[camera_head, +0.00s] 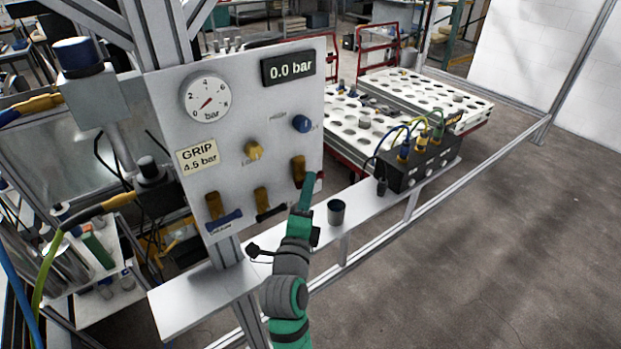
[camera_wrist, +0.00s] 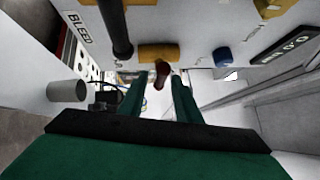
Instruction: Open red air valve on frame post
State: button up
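The red valve handle (camera_wrist: 162,74) shows dark red in the wrist view, beside a brass valve body (camera_wrist: 158,52). My gripper (camera_wrist: 158,80) has its two green fingers apart, with the handle's end seen between the tips and gaps beside it. I cannot tell whether the handle lies inside the fingers or just beyond them. The pressure display (camera_head: 288,69) reads 0.0 bar.
A valve with a blue handle (camera_head: 222,222) and one with a black handle (camera_head: 270,212) sit left of my gripper. A dark cup (camera_head: 336,212) and a black connector box (camera_head: 418,165) stand on the shelf (camera_head: 185,307). Open floor lies to the right.

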jog(key=shift+x, duration=1.7)
jog(key=shift+d, duration=0.1)
grip_shut()
